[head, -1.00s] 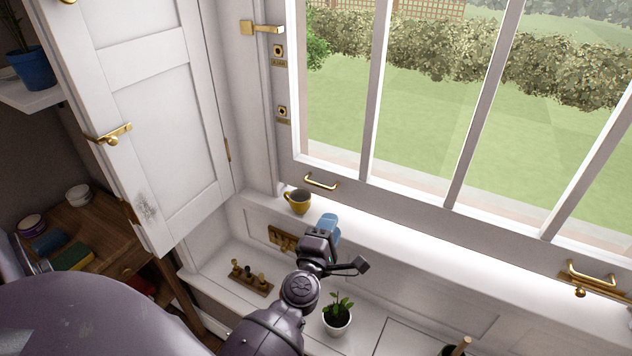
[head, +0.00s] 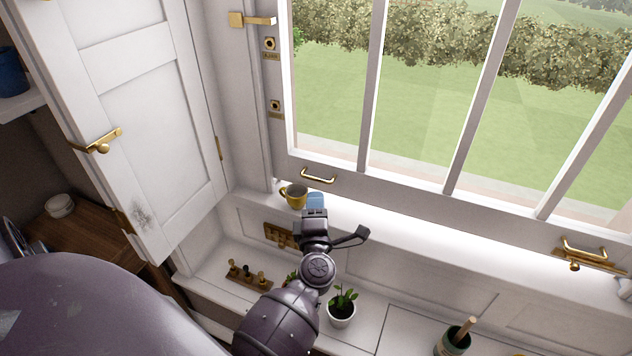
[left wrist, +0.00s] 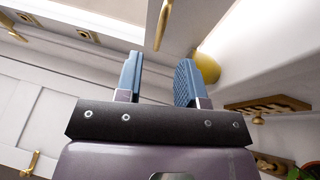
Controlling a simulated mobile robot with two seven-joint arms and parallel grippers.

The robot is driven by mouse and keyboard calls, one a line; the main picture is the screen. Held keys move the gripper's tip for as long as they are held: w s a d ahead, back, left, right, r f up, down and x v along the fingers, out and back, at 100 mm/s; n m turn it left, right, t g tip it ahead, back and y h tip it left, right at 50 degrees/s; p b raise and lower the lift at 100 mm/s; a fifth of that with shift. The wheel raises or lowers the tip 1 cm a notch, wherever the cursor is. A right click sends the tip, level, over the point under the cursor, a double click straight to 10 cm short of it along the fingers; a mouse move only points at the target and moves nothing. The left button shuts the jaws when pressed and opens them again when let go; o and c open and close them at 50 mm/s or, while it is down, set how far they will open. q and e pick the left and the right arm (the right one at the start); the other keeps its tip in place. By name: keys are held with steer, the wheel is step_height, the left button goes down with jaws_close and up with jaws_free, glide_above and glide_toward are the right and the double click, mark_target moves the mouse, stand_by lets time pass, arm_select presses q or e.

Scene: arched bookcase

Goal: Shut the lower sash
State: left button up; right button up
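The lower sash (head: 400,183) is a white-framed window with upright bars. Its bottom rail carries a brass lift handle (head: 318,176) at the left and another (head: 585,246) at the right. A bright strip of sill shows below the rail; I cannot judge the gap's height. My left gripper (head: 315,198) is just below the left handle, beside a yellow mug (head: 294,196) on the sill. In the left wrist view the gripper (left wrist: 158,78) has its blue fingers apart with nothing between them; a brass bar (left wrist: 163,22) lies beyond them. My right gripper is out of view.
A white shutter (head: 150,110) with a brass latch stands at the left. Below the sill are a wooden rack (head: 282,236), a peg board (head: 248,277) and a potted plant (head: 342,308). A green pot (head: 455,338) stands lower right. The sill's middle is clear.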

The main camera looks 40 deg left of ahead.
arm_select(q)
steer(key=x, duration=0.7)
jaws_close()
